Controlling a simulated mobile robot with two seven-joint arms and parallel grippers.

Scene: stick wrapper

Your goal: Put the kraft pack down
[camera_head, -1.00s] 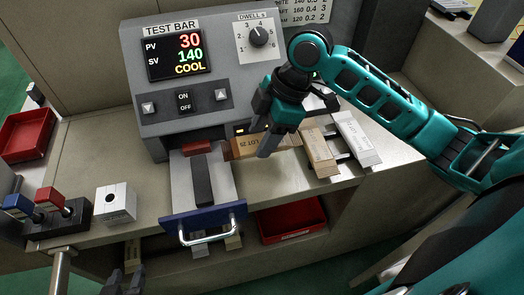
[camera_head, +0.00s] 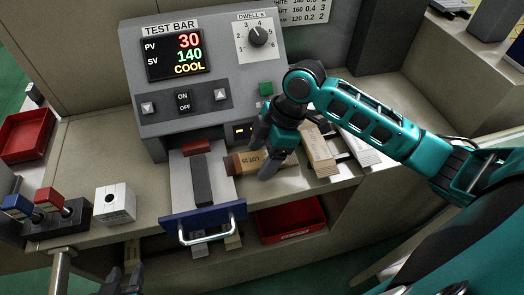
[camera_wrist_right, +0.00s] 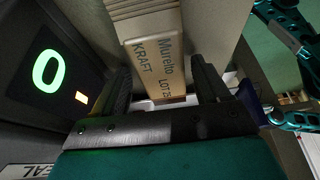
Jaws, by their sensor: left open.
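The kraft pack (camera_head: 249,161), a brown flat box marked LOT 25, is low at the bench, right of the machine's drawer. I cannot tell whether its underside touches. My right gripper (camera_head: 260,160) reaches down over it with a finger on each side. My left gripper (camera_head: 122,281) is open and empty at the bottom edge, partly cut off.
Right of the pack lie another kraft bundle (camera_head: 319,152) and a white one (camera_head: 362,150). The sealing machine (camera_head: 215,118) stands behind, with its blue-fronted drawer (camera_head: 203,217) out. A red tray (camera_head: 290,217) is below the bench edge. A white block (camera_head: 115,204) stands left.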

